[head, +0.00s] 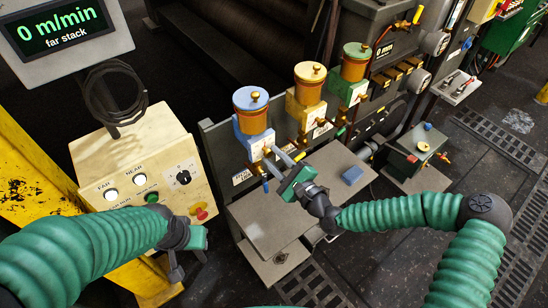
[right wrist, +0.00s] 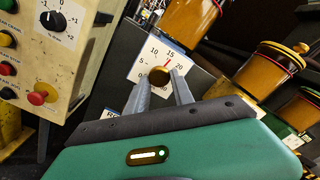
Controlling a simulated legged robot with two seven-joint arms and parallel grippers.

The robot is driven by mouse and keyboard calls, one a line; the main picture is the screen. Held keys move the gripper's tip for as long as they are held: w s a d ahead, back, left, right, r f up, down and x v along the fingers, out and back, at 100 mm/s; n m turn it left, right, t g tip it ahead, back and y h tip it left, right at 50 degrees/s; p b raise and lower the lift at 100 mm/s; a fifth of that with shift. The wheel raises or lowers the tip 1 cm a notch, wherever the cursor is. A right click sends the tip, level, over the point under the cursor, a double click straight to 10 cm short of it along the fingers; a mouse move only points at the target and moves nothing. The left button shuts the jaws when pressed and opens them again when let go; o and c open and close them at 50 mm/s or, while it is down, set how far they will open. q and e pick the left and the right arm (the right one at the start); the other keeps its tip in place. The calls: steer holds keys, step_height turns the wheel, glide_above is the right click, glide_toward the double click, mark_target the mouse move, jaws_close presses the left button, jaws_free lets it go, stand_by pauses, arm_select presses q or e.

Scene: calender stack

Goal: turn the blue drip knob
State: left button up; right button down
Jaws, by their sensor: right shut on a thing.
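The blue-lidded drip oiler (head: 251,108) has an amber glass body and a blue block below it. My right gripper (head: 271,153) reaches its front from the right. In the right wrist view, the two grey fingers of my right gripper (right wrist: 158,88) are shut on a round brass knob (right wrist: 160,79), one finger on each side. Behind the knob is a white dial plate (right wrist: 150,58) marked 5, 10, 15, 20, with a red mark near 15. The fingers hide part of the dial. My left gripper (head: 188,262) hangs below the control box; its finger gap is unclear.
The yellow-lidded oiler (head: 309,84) and green-lidded oiler (head: 355,63) stand to the right of the blue one. A control box (head: 135,165) with buttons and a red stop knob (head: 200,212) stands left.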

steer(key=shift+s+f, duration=0.1)
steer(key=shift+f, duration=0.25)
steer(key=c, duration=1.3)
jaws_free()
steer(key=shift+o, duration=0.9)
steer(key=shift+r, duration=0.2)
steer(key=p+v, duration=0.1)
steer(key=v, duration=1.6)
